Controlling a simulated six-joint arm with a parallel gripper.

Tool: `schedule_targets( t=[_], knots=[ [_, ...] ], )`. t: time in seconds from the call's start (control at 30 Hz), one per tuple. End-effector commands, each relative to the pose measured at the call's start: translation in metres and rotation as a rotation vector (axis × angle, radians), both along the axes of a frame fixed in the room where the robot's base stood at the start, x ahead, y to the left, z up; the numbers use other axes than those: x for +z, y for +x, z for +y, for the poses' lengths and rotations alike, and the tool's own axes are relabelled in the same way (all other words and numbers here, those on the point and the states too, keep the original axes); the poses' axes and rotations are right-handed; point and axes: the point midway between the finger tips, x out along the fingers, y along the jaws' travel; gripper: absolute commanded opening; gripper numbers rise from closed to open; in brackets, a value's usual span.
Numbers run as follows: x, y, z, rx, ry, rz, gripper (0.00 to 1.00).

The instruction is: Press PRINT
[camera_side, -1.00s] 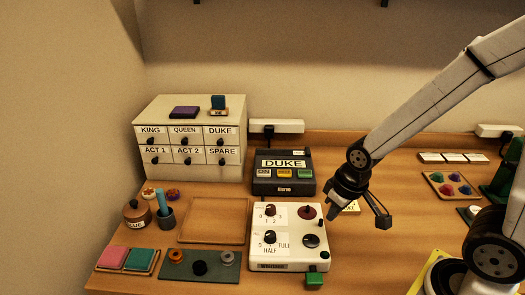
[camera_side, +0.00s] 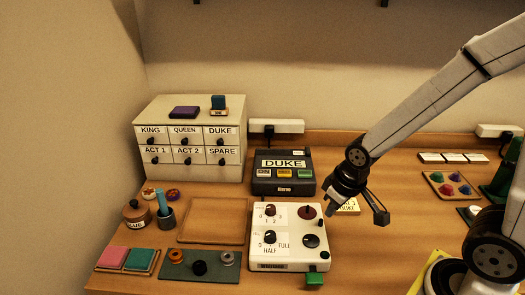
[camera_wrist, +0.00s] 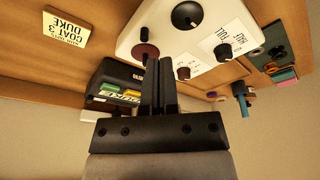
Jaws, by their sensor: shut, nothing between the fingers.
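A dark label machine (camera_side: 284,187) stands at the back middle, with a display (camera_side: 283,163) reading DUKE. Below the display is a row of small buttons: a pale one (camera_side: 263,173), a yellow one (camera_side: 284,174) and a green one (camera_side: 305,174). Their lettering is too small to read. The machine also shows in the wrist view (camera_wrist: 108,74), upside down and partly behind my gripper. My gripper (camera_side: 333,208) is shut and empty, pointing down, right of and nearer the front than the machine. In the wrist view the closed fingers (camera_wrist: 160,72) touch no button.
A white control box (camera_side: 288,252) with several dark knobs stands in front of the machine, left of my gripper. A card (camera_wrist: 65,29) reading COAT 3 DUKE lies behind my gripper. A drawer cabinet (camera_side: 190,172) and a wooden tray (camera_side: 213,241) are at left.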

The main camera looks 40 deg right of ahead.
Motion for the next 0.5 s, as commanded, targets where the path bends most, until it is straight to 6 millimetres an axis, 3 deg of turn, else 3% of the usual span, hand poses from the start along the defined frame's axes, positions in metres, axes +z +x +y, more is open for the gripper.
schedule_targets(
  t=[0.17,0.5],
  knots=[
    [0.003,0.02,-0.015,0.032,-0.047,-0.052,0.0],
    [0.018,0.081,-0.059,0.157,-0.182,-0.212,0.0]
  ],
)
